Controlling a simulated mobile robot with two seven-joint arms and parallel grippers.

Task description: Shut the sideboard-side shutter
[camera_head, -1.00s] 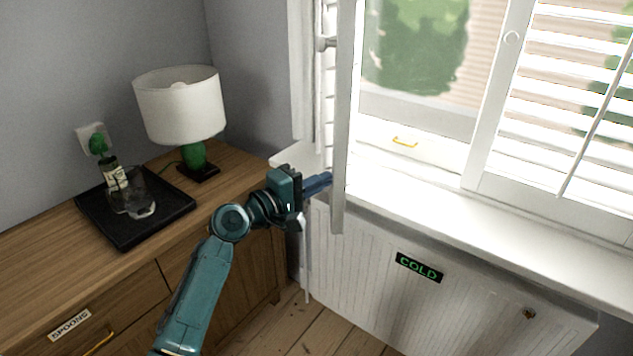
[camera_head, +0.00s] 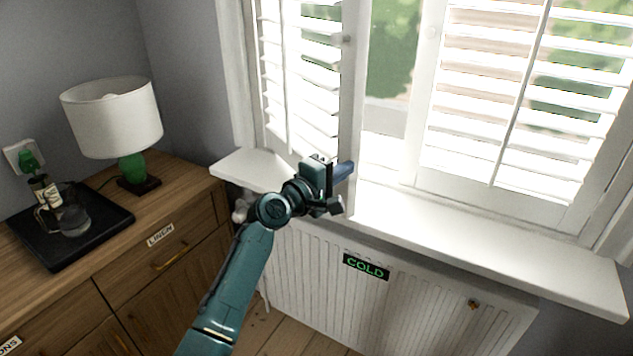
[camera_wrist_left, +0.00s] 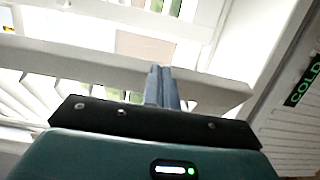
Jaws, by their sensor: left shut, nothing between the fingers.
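The sideboard-side shutter (camera_head: 300,85) is the left white louvred panel in the head view. It stands partly open, its free edge swung into the room, with a gap between it and the right shutter (camera_head: 505,105). A small round knob shows near its free edge. My left gripper (camera_head: 345,171) is shut and empty, at the lower part of that free edge; contact is hard to tell. In the left wrist view the closed fingers (camera_wrist_left: 162,88) overlap the shutter's white frame (camera_wrist_left: 80,66). My right gripper is not in view.
The white sill (camera_head: 450,220) runs under the window above a radiator with a COLD label (camera_head: 366,267). At left, the wooden sideboard (camera_head: 165,205) holds a lamp (camera_head: 112,118) and a black tray (camera_head: 105,222) with a glass jug and a bottle.

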